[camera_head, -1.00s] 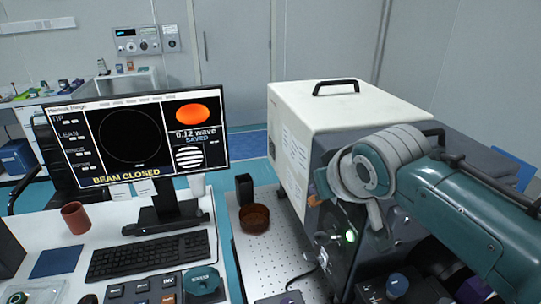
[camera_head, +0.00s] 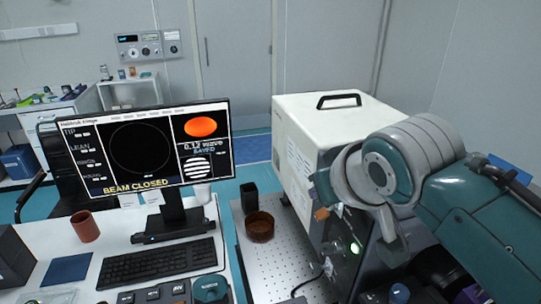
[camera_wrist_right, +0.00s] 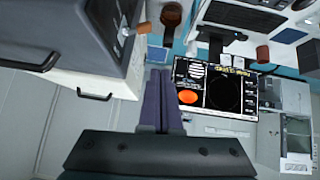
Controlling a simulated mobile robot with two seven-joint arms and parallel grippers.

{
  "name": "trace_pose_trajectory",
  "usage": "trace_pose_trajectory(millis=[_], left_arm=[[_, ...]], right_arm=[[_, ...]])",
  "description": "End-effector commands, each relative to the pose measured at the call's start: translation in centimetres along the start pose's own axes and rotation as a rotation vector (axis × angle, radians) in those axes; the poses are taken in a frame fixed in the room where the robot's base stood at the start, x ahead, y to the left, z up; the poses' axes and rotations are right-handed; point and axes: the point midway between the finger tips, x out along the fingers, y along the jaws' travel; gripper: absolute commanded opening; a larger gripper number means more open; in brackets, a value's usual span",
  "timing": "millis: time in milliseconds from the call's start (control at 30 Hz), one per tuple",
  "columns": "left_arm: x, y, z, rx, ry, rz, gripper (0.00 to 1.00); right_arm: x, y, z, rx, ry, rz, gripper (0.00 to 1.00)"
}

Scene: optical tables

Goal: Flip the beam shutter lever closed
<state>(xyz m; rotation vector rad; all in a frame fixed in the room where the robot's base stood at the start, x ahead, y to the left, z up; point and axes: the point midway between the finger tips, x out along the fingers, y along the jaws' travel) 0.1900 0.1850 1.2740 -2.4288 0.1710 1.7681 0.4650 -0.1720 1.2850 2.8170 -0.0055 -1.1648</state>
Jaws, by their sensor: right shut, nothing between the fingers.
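The shutter lever (camera_head: 321,214) shows as a small orange tip on the front of the grey-and-white instrument (camera_head: 327,115), beside my right arm. In the right wrist view the orange-tipped lever (camera_wrist_right: 143,28) has a pale stem and stands out from the instrument's dark panel. My right gripper (camera_wrist_right: 163,72) is shut and empty, its two dark purple fingers together, apart from the lever. In the head view its fingertips are hidden by my arm. The monitor (camera_head: 150,155) reads "BEAM CLOSED". My left gripper is out of view.
A green light (camera_head: 355,248) glows on the instrument's front. A brown round dish (camera_head: 260,227) and a black block (camera_head: 249,195) stand on the perforated optical table (camera_head: 268,268). A keyboard (camera_head: 156,262) and a brown cup (camera_head: 85,227) are on the desk at left.

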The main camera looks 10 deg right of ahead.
Motion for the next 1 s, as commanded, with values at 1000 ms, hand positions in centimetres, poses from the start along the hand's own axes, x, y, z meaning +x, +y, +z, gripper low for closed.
trace_pose_trajectory(millis=[1000], left_arm=[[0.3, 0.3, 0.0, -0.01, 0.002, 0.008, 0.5]], right_arm=[[-7.0, -0.7, 7.3, -0.008, -0.138, -0.021, 0.0]])
